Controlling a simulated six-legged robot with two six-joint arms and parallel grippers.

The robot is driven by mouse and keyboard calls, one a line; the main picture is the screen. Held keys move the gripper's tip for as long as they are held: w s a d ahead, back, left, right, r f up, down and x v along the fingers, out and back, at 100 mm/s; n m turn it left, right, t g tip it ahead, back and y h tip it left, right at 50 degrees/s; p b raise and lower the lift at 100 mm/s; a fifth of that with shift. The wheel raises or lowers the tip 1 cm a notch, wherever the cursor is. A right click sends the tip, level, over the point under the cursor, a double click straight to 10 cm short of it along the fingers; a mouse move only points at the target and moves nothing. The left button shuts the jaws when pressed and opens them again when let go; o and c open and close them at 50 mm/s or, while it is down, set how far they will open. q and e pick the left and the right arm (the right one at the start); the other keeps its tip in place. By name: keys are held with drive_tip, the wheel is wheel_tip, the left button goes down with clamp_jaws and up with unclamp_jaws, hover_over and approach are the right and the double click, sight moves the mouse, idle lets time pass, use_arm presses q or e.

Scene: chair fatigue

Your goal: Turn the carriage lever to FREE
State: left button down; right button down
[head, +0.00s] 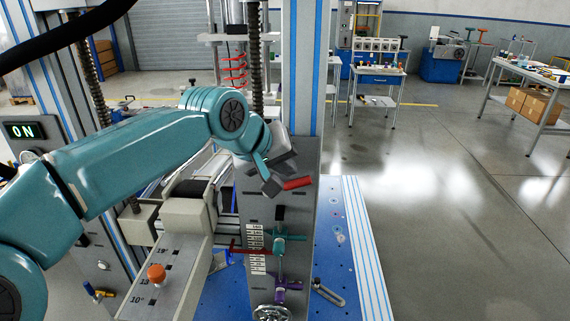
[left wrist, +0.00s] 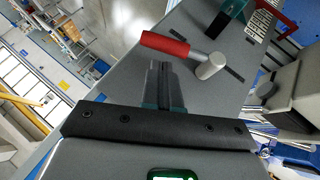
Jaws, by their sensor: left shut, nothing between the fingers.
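A lever with a red grip (head: 297,183) sits on the upright grey plate (head: 310,225). In the left wrist view the red grip (left wrist: 166,44) points left from a silver round hub (left wrist: 210,66), with dark marks on the plate beside it. No FREE lettering is readable. My left gripper (head: 268,184) is beside the lever, at the left of the grip in the head view. In the left wrist view its shut, empty fingers (left wrist: 163,68) end just below the grip. I cannot tell whether they touch it. My right gripper is in neither view.
Below the lever are a teal handle (head: 281,246), a white scale (head: 255,248) and a purple knob (head: 285,286). An orange knob (head: 156,273) stands on the slotted grey panel at lower left. The blue base (head: 330,262) has loose small parts. Open floor lies to the right.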

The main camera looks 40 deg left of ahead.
sight(302, 180)
use_arm(q)
drive_tip(key=shift+w, duration=0.15)
drive_tip(key=p, duration=0.1)
drive_tip(key=d+g+y+p, duration=0.1)
drive_tip(key=m+y, duration=0.1)
drive_tip(key=shift+w+d+f+p, duration=0.25)
drive_tip(key=shift+d+p, duration=0.05)
drive_tip(key=shift+p, duration=0.1)
drive_tip(key=shift+d+f+g, duration=0.15)
drive_tip(key=shift+d+g, duration=0.05)
drive_tip(key=shift+g, duration=0.2)
drive_tip(key=shift+s+d+f+y, duration=0.2)
drive_tip(key=shift+s+d+y, duration=0.1)
drive_tip(key=shift+y, duration=0.5)
drive_tip(key=shift+w+d+f+m+g, duration=0.1)
drive_tip(key=shift+w+f+m+g, duration=0.2)
drive_tip(key=shift+w+f, duration=0.3)
drive_tip(key=shift+s+r+b, duration=0.1)
drive_tip(key=shift+s+b, duration=0.25)
drive_tip(key=shift+s, duration=0.05)
drive_tip(key=shift+w+d, duration=0.1)
drive_tip(key=shift+w, duration=0.1)
